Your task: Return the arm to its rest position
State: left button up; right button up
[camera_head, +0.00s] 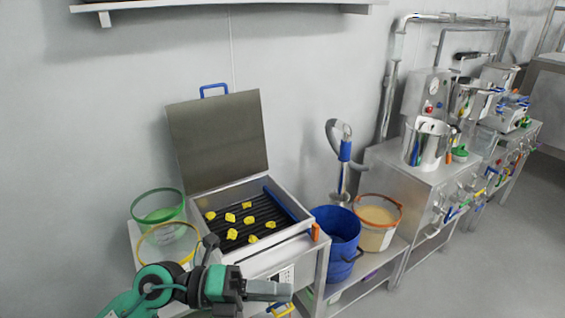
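My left arm, teal and black, comes in from the bottom left in the head view. Its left gripper (284,291) points right, in front of the metal table with the open-lidded box. The grey fingers show side-on, so I cannot tell if they are apart or together. I see nothing clearly held in them. My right gripper is not in view.
An open metal box (296,208) holds several yellow pieces on dark slats. A green-rimmed container (158,207) and a yellow-rimmed one (166,245) stand left. A blue bucket (338,243) and orange-rimmed tub (376,222) stand right. The floor (490,270) at far right is clear.

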pick_arm(q)
jog(key=w+a+r+n+t, duration=0.3)
jog(key=a+n+t, duration=0.1)
jog(key=n+t, duration=0.5)
jog(key=w+a+r+n+t, duration=0.3)
jog(key=n+t, duration=0.6)
jog(key=w+a+f+n+y, duration=0.2)
jog(key=a+f+n+y, duration=1.1)
jog(key=f+n+y, duration=0.3)
jog(key=s+a+f+n+g+y, duration=0.1)
jog(key=s+f+n+g, duration=0.1)
jog(key=s+f+g, duration=0.65)
jog(key=s+a+f+n+g, duration=0.15)
jog(key=s+f+g, duration=0.35)
jog(key=s+f, duration=0.6)
notch_tip(320, 180, down, 29)
jog(key=s+g, duration=0.2)
jog(key=s+a+f, duration=0.2)
jog(key=s+f, duration=1.7)
jog(key=shift+s+a+f+g+y, duration=0.2)
jog(key=shift+a+g+y, duration=0.1)
jog(key=shift+g, duration=0.15)
